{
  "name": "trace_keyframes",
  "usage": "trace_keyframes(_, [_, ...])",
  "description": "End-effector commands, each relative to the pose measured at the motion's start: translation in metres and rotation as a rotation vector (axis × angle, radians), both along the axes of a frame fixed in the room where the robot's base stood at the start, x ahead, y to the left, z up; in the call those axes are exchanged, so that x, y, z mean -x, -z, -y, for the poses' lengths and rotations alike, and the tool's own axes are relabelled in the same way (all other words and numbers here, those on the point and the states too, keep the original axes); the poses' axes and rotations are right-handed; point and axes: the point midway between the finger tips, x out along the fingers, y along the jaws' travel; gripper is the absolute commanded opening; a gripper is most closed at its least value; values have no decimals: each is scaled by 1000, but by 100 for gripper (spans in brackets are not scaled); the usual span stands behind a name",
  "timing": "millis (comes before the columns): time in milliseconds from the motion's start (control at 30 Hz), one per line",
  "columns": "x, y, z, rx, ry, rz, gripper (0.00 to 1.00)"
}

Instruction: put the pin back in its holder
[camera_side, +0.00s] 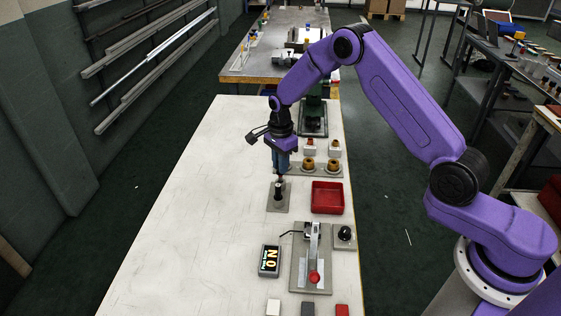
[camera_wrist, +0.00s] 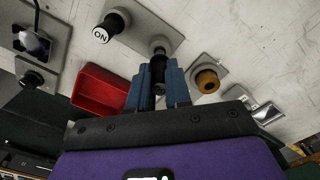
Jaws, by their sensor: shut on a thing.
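My gripper (camera_side: 281,172) is shut on the dark pin (camera_wrist: 158,72), which stands between its blue fingers in the wrist view. In the side view the gripper points down over the small grey plate (camera_side: 270,207) with a dark upright post. In the wrist view the far end of the pin overlaps a metallic round part (camera_wrist: 159,47) on a grey plate, apparently the holder. I cannot tell whether the pin touches it or is above it. The fingers hide much of the pin.
A red tray (camera_side: 328,197) lies right of the plate. Orange knobs (camera_side: 308,163) stand behind it. The table's left side is clear.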

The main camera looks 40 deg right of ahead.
Motion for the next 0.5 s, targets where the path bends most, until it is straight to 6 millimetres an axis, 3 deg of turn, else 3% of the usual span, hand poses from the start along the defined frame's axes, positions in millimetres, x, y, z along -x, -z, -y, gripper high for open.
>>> trace_keyframes(500, [0,11,0,0,0,0,0])
